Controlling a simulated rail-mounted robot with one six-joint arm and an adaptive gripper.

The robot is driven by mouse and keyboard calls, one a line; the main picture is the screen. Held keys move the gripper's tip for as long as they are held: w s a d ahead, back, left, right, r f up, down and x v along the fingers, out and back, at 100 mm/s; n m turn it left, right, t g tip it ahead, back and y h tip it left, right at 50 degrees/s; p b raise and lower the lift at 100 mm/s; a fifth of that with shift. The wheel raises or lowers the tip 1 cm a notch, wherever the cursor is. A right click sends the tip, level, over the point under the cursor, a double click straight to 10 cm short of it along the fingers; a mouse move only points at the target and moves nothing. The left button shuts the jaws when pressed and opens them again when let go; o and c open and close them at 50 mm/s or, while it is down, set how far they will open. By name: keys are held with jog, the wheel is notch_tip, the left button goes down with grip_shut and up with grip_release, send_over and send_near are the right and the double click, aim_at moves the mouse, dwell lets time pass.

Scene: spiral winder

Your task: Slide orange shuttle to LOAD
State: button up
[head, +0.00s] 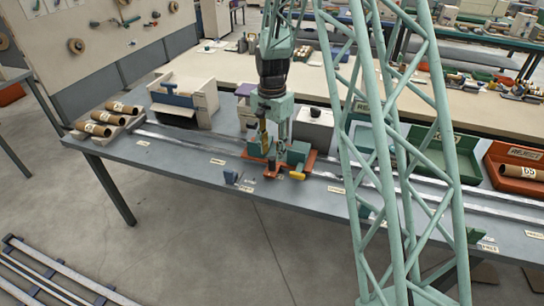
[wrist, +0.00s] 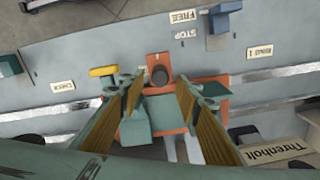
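The orange shuttle (head: 258,154) sits on the rail of the grey bench, below my gripper. The wrist view shows its orange plate (wrist: 157,60) with a dark round knob (wrist: 159,76) and green blocks. My gripper (head: 273,147) points down over the shuttle. In the wrist view its two fingers (wrist: 158,83) are spread, one on each side of the knob with visible gaps. I cannot tell their exact height against the knob. No LOAD label is readable.
Metal rails (head: 440,189) run along the bench. Wrist-view labels read CHECK (wrist: 59,86), STOP (wrist: 185,34), FREE (wrist: 186,15) and WOUND 1 (wrist: 260,51). A blue stop block (head: 231,176) stands near the front edge. Cardboard tubes (head: 107,117) lie left; green and red trays (head: 513,168) stand right.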

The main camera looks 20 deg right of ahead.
notch_tip(320, 180, up, 7)
dwell(0.5)
jog(key=shift+r, duration=0.1)
dwell(0.3)
